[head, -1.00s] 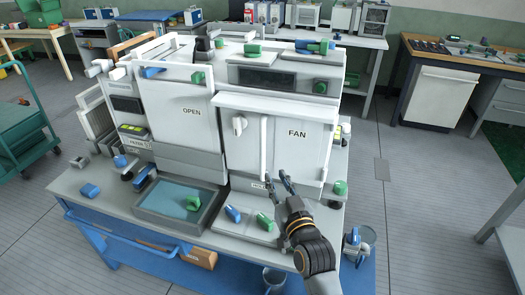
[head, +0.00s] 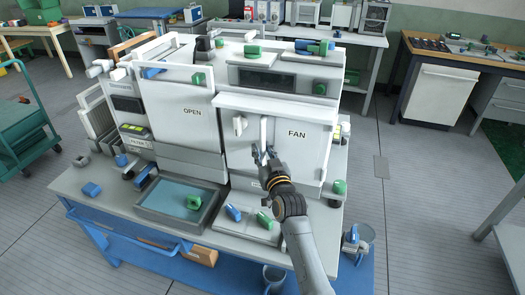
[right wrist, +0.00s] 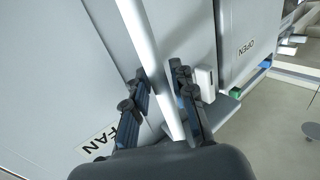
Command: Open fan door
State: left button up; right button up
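The fan door (head: 305,150) is a white panel marked FAN on the right front of the grey-white machine. It looks closed. A long vertical bar handle (head: 264,132) runs down its left side. My right gripper (head: 264,152) is at the lower part of this bar. In the right wrist view the bar (right wrist: 150,50) passes between the two dark fingers (right wrist: 160,90) of my right gripper. The fingers stand apart on either side of it, with a gap visible. My left gripper is not in view. The FAN label also shows in the right wrist view (right wrist: 97,145).
A white knob (head: 239,125) sits left of the bar. The panel marked OPEN (head: 185,110) is beside the fan door. A blue-bottomed tray (head: 178,200) and loose blue and green parts lie on the table (head: 85,208) in front.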

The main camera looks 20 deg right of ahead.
grip_shut()
